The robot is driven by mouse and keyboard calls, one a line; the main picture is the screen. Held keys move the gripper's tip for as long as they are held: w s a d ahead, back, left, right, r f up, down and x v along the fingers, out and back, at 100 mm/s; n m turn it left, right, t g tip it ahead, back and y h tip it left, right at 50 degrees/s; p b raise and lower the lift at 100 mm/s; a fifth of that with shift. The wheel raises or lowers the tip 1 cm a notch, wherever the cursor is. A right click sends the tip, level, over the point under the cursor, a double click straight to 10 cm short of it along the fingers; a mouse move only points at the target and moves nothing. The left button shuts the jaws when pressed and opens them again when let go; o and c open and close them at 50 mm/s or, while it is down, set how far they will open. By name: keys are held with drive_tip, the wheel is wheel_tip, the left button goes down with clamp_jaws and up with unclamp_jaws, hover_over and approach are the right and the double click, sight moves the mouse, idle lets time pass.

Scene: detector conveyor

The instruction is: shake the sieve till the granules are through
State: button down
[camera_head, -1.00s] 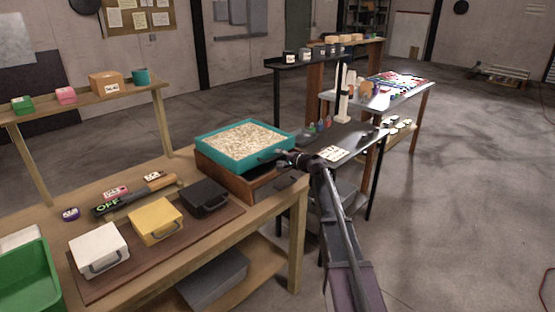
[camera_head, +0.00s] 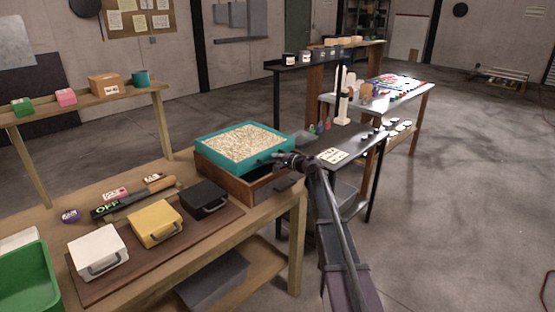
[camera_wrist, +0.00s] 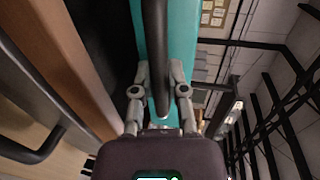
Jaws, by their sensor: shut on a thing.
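The sieve (camera_head: 248,165) is a teal square frame full of pale granules. It sits on or just above a brown wooden box (camera_head: 262,188) at the right end of the workbench. My gripper (camera_head: 287,160) is shut on the dark handle on the sieve's right side. In the wrist view my gripper (camera_wrist: 160,95) has its fingers on either side of the dark handle (camera_wrist: 156,40), with the teal sieve wall (camera_wrist: 181,30) behind it. The granules' underside and most of the box's inside are hidden.
On the workbench (camera_head: 235,222) stand a black case (camera_head: 205,199), a yellow case (camera_head: 155,223) and a white case (camera_head: 97,251). A detector wand (camera_head: 135,195) reading OFF lies behind them. A green bin (camera_head: 30,285) is at left. A dark table (camera_head: 350,135) stands close behind my arm.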

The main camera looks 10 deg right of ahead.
drive_tip(key=v, duration=0.2)
drive_tip(key=f+v, duration=0.1)
drive_tip(key=v, duration=0.2)
drive_tip(key=shift+s+d, duration=0.2)
drive_tip(key=shift+s, duration=0.2)
drive_tip(key=c, duration=0.6)
unclamp_jaws()
drive_tip(key=shift+c, duration=0.2)
drive_tip(key=shift+s, duration=0.1)
